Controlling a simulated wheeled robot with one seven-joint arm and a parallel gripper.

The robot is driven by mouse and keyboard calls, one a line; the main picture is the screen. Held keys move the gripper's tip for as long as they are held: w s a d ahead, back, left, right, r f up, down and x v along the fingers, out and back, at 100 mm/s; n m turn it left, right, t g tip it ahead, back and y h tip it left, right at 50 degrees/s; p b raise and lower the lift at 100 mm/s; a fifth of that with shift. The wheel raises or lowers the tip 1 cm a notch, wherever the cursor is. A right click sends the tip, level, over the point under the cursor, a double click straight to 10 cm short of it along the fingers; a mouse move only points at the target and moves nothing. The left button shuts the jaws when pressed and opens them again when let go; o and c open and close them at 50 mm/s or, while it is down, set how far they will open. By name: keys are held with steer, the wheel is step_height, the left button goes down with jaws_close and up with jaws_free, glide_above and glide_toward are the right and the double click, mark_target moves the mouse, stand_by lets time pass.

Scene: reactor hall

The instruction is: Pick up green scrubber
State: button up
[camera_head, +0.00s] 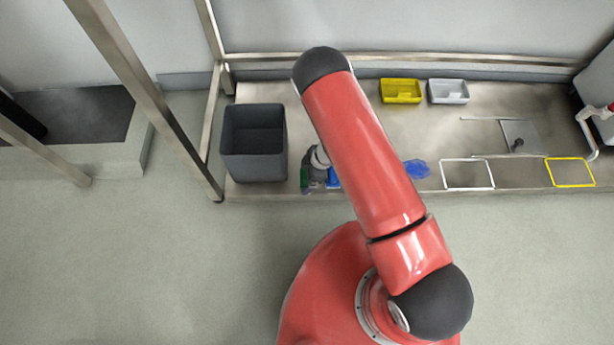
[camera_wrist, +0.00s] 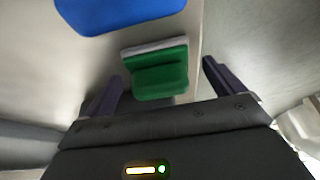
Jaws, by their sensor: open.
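The green scrubber (camera_wrist: 160,78), a green block with a pale grey layer along its far edge, lies on the bench in the wrist view. My gripper (camera_wrist: 162,72) is open, with one dark finger to the left of the scrubber and one to the right. Nothing shows clamped between the fingers, and gaps show on both sides. In the head view a bit of green (camera_head: 306,180) shows at the bench's front edge beside my wrist, mostly hidden by it.
A blue item (camera_wrist: 120,12) lies just beyond the scrubber. A dark grey bin (camera_head: 254,155) stands left of my wrist. Yellow (camera_head: 401,91) and white (camera_head: 448,92) trays sit at the back. A crumpled blue thing (camera_head: 416,168), a white frame (camera_head: 467,174) and a yellow frame (camera_head: 570,172) lie right.

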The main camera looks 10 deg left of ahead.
steer(key=c, duration=1.1)
steer(key=shift+r, duration=0.1)
step_height(320, 180, up, 20)
steer(key=p, duration=0.5)
steer(key=o, duration=0.3)
steer(key=shift+c, duration=0.9)
steer(key=shift+d+f, duration=0.1)
steer(key=shift+f, duration=0.1)
